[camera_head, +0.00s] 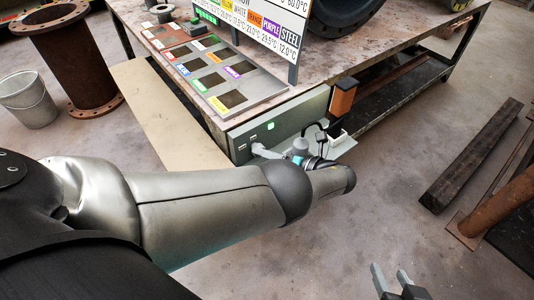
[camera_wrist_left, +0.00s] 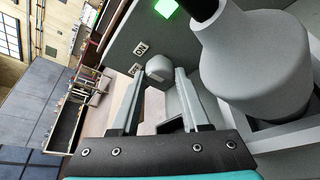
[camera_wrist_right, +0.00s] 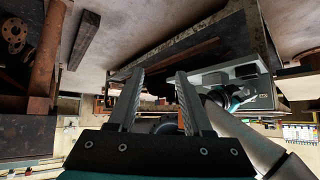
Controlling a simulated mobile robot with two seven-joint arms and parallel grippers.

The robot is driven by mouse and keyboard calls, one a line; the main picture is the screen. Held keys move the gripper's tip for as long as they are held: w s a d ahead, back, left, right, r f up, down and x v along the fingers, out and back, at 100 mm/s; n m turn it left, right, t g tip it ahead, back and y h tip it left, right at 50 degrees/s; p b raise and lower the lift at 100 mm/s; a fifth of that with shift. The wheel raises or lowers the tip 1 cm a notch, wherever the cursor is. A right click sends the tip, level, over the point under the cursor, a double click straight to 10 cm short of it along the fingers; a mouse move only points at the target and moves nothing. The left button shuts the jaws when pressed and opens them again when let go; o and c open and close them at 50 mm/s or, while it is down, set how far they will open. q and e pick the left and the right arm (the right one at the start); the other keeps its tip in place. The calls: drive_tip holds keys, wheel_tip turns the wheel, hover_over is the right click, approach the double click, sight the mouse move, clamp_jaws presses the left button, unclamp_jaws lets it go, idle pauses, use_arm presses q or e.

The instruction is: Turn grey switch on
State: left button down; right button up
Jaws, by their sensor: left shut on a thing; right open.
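The grey switch (camera_wrist_left: 160,68) is a rounded grey knob on the grey panel (camera_head: 290,115) at the table's side. Beside it in the left wrist view are a white ON label (camera_wrist_left: 141,48) and a second label (camera_wrist_left: 134,69), hard to read. My left gripper (camera_wrist_left: 158,88) has its fingers on both sides of the knob and is shut on it. In the head view my left gripper (camera_head: 262,151) reaches the panel's lower left, and the switch is mostly hidden there. My right gripper (camera_wrist_right: 160,76) is open and empty; it also shows at the head view's bottom right (camera_head: 391,279).
A green light (camera_head: 270,126) glows on the panel. A large grey bottle-shaped body (camera_wrist_left: 255,65) stands close right of my left gripper. An orange box (camera_head: 342,98) is at the panel's right end. A tray with coloured labels (camera_head: 262,97) lies on the table. Floor around my right gripper is clear.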

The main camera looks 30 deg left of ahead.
idle(0.3)
use_arm(q)
drive_tip(key=c, duration=0.7)
unclamp_jaws()
